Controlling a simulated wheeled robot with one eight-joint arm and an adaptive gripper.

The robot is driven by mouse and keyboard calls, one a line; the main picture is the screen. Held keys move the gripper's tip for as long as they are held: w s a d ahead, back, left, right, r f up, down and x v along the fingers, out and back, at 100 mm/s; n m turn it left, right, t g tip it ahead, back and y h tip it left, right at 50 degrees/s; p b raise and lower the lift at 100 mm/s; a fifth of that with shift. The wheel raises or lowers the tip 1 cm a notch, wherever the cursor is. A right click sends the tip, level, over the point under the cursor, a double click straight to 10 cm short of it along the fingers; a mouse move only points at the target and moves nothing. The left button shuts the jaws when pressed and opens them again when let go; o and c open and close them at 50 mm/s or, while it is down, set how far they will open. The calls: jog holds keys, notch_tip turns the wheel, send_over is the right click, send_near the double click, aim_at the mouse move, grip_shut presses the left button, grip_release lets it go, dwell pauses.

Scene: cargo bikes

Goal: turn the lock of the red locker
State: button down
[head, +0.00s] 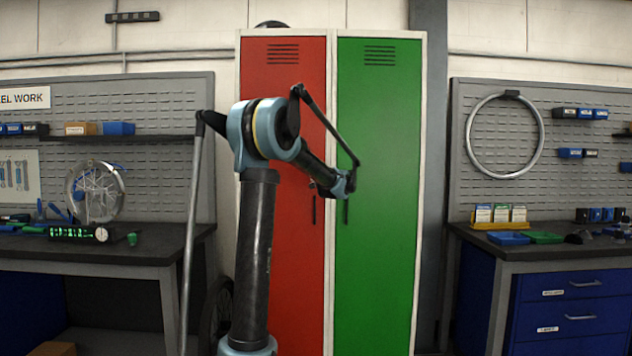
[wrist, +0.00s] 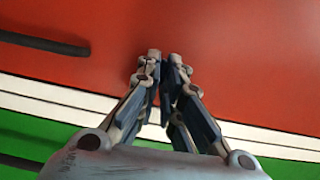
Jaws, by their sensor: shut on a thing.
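The red locker (head: 285,90) stands upright with its door closed. Its dark vertical handle (head: 314,210) is near the door's right edge and also shows at the upper left of the wrist view (wrist: 45,43). My gripper (head: 315,184) is at the door just above this handle. In the wrist view my gripper's fingertips (wrist: 163,62) are close together against the red door, to the right of the handle. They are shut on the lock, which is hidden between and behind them. The lock's angle cannot be seen.
The green locker (head: 385,130) adjoins on the right, its door closed, its handle (head: 346,210) near the left edge. A workbench (head: 110,248) with a wheel and tools stands left. Another bench (head: 545,235) with blue drawers stands right.

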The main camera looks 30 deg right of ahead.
jog(key=shift+f+m, duration=0.1)
jog(key=shift+m, duration=0.2)
jog(key=c, duration=1.8)
grip_release()
jog(key=shift+d, duration=0.1)
jog(key=shift+o, duration=0.2)
jog(key=s+a, duration=0.2)
jog(key=s, duration=0.9)
jog(key=shift+s, duration=0.4)
